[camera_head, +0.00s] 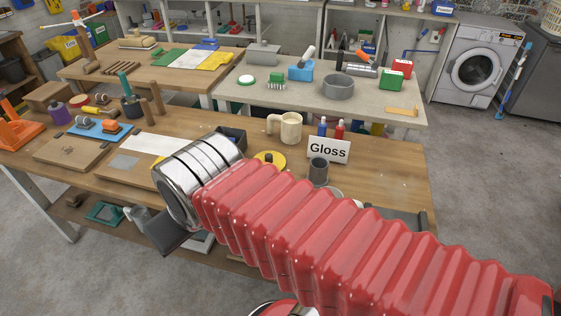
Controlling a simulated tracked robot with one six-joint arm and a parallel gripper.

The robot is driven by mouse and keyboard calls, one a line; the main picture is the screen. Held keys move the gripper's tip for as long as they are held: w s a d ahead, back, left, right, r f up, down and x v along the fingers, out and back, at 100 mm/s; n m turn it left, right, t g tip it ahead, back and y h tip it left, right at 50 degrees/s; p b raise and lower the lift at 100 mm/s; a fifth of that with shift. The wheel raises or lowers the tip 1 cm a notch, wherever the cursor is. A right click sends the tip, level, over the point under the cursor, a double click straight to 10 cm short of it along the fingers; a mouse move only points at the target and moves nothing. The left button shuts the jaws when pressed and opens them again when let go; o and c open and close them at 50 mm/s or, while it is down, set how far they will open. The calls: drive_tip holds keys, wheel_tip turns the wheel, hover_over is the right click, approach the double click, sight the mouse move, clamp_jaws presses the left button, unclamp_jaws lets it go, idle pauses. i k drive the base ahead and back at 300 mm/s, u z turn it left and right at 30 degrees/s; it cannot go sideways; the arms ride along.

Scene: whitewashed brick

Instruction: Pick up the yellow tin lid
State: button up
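The yellow tin lid (269,158) lies on the front wooden workbench (385,182), right of my silver wrist cuff and just behind my red ribbed arm. My arm covers part of the bench in front of it. A dark knob or spot shows on the lid's middle. My arm reaches from the lower right to the cuff. A dark grey part (173,235) shows below the cuff, and it may belong to my gripper. The fingers cannot be made out, nor whether they hold anything.
A beige mug (287,127) stands behind the lid. To its right are a dark grey cup (318,171) and a white "Gloss" sign (328,149), with red and blue bottles behind. A dark open box (236,137) is left of the lid. The bench's right end is fairly clear.

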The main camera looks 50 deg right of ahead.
sight(278, 159)
drive_tip(key=i, duration=1)
drive_tip(key=z, duration=0.05)
